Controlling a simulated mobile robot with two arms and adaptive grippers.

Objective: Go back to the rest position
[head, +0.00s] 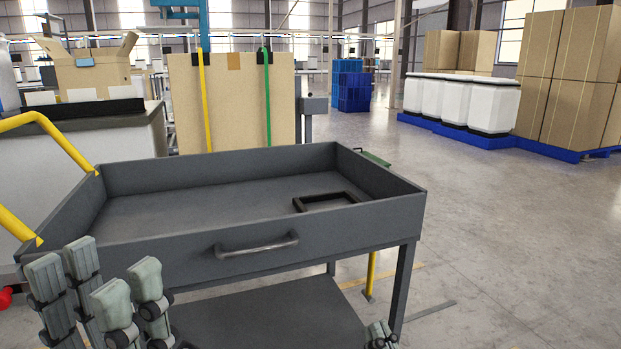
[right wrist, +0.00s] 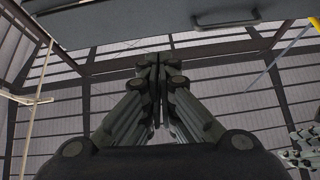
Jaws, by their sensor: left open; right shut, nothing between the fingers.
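My left gripper (head: 100,270) is at the lower left of the head view, in front of the grey cart's near left side, with its grey-green fingers spread apart and nothing between them. Only the fingertips of my right gripper (head: 380,335) show at the bottom edge of the head view, by the cart's near right leg.
The cart's top tray holds a black rectangular frame (head: 325,200). A yellow rail (head: 45,125) rises at its left. Behind stand a big cardboard panel (head: 230,100) and an open box (head: 88,70). Stacked cartons (head: 570,75) and white containers (head: 490,105) are at right. Floor is free right of the cart.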

